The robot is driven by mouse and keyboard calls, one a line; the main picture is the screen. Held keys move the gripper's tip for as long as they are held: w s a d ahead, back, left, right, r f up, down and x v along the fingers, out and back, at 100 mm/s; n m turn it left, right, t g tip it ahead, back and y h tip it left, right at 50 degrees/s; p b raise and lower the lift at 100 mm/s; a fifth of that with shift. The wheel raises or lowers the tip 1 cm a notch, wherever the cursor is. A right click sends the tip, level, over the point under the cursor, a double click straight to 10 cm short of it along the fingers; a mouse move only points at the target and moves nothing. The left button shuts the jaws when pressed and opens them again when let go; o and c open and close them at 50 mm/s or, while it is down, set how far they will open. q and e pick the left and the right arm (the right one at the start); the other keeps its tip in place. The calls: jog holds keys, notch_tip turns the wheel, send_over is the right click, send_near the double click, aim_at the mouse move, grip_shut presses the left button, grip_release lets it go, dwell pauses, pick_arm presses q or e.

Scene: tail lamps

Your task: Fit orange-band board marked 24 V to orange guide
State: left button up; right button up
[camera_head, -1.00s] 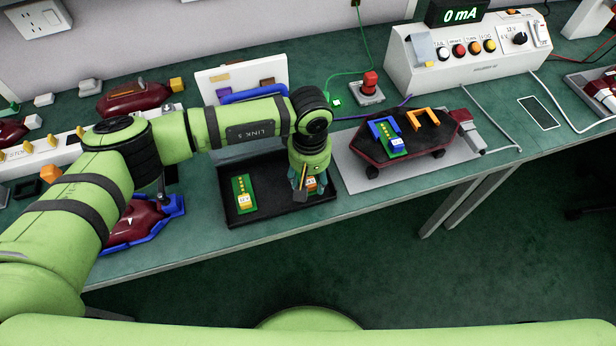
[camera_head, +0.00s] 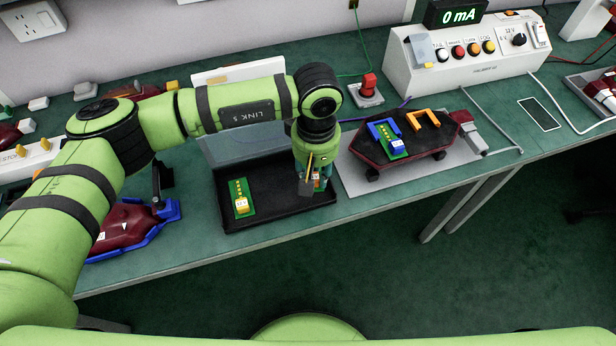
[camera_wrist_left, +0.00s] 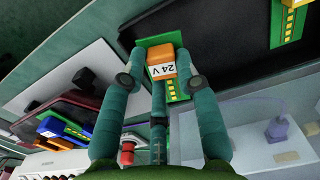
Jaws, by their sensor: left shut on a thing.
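My left gripper (camera_head: 314,184) is over the right end of the black tray (camera_head: 275,214). In the left wrist view its fingers (camera_wrist_left: 163,82) are shut on a green board with an orange block marked 24 V (camera_wrist_left: 161,70). In the head view the gripper mostly hides this board. The orange guide (camera_head: 424,119) stands empty on the dark red lamp housing (camera_head: 386,160), right of the gripper. The blue guide (camera_head: 378,127) beside it has a green board with a blue block (camera_head: 395,144) in it. My right gripper is not in view.
Another green board (camera_head: 241,197) lies in the tray's left part. The lamp housing rests on a grey mat (camera_head: 357,184). Behind it stand a red button (camera_head: 369,83) and a white test box (camera_head: 460,55) reading 0 mA.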

pick_arm(q)
jog(key=s+d+r+b, duration=0.2)
jog(key=s+d+r, duration=0.4)
jog(key=d, duration=0.1)
jog(key=shift+s+d, duration=0.25)
jog(key=shift+d, duration=0.1)
jog(key=w+a+f+p, duration=0.1)
jog(key=w+a+f, duration=0.1)
jog(key=a, duration=0.1)
jog(key=w+a+f+p, duration=0.1)
jog(key=w+a+f, duration=0.1)
jog(key=w, duration=0.1)
jog(key=w+a+f+p, duration=0.1)
jog(key=w+a+f, duration=0.1)
jog(key=a, duration=0.1)
jog(key=shift+w+a+f, duration=0.2)
jog(key=shift+a+f, duration=0.15)
jog(key=shift+f, duration=0.05)
jog(key=shift+a+f, duration=0.1)
jog(key=shift+f, duration=0.45)
notch_tip(320, 180, down, 2)
jog(key=shift+f+p, duration=0.25)
jog(key=shift+p, duration=0.15)
jog(key=shift+w+f, duration=0.1)
jog(key=shift+f, duration=0.05)
jog(key=shift+f, duration=0.1)
